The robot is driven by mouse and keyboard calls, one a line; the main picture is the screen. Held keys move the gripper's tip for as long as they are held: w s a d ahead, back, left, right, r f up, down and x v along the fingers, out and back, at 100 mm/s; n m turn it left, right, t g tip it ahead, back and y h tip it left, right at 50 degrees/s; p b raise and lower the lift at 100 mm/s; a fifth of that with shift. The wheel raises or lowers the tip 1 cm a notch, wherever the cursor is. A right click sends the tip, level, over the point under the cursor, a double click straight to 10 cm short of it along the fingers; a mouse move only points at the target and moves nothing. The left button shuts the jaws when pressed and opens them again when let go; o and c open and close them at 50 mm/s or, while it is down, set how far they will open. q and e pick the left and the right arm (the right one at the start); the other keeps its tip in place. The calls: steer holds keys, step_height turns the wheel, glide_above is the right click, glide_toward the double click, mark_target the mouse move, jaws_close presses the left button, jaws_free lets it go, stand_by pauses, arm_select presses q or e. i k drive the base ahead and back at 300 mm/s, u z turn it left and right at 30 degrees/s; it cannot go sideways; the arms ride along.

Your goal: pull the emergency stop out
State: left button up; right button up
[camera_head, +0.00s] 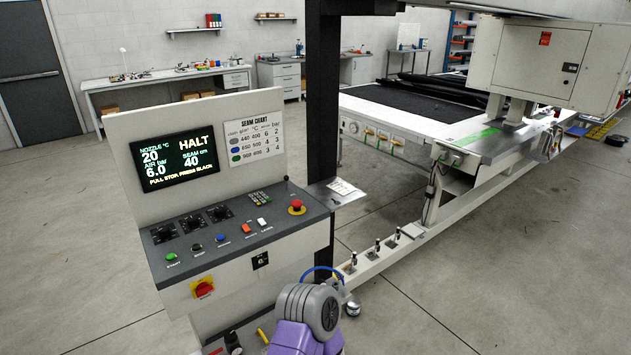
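The emergency stop (297,205) is a red mushroom button on a yellow ring, at the right end of the sloped dark control panel (240,228). Whether it is pressed in or out is too small to tell. The screen (174,158) above the panel reads HALT, with a line about the stop and "press black" below. A black button (196,247) sits near the panel's front edge, between a green and a blue one. Neither of my grippers is in view, and nothing touches the emergency stop.
A red rotary switch on a yellow plate (202,288) is on the console's front. A dark post (323,100) rises behind the console, with a small shelf (338,193) beside the panel. The welder's long bed (400,115) stands behind right. Open floor (500,270) lies right.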

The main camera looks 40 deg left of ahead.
mark_target(297, 203)
steer(key=u, duration=0.85)
steer(key=i, duration=1.45)
steer(key=u, duration=1)
